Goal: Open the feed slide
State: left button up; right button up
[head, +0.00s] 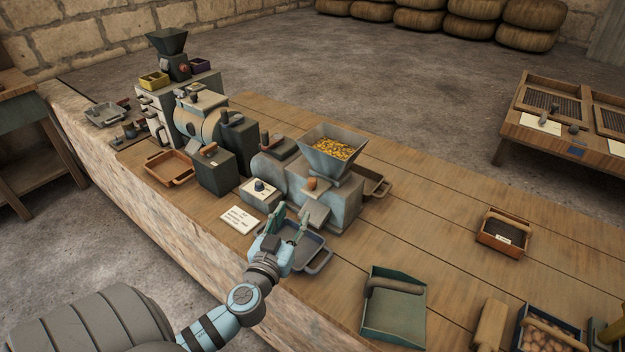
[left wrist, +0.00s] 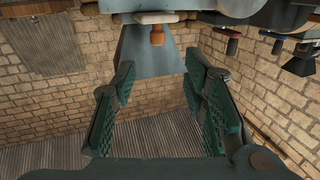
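The mill (head: 325,200) stands on the long wooden bench with a grey hopper (head: 333,150) full of yellow grain on top. An orange knob (head: 311,183) sits on the mill's near face just below the hopper, and I take it to be the feed slide's handle. My left gripper (head: 290,222) is open and empty, just in front of the mill. The knob lies beyond the fingertips, apart from them. My right gripper is not in view.
A dark tray (head: 318,262) lies under my left gripper. A green scoop (head: 394,310) lies to the right.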

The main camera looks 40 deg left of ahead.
aim_at(311, 183)
pick_arm(q)
jog(key=x, duration=0.9)
jog(key=p+x, duration=0.1)
jog(key=x, duration=0.4)
jog(key=shift+w+d+r, duration=0.1)
jog(key=shift+w+r, duration=0.15)
grip_shut()
jog(key=shift+s, duration=0.1)
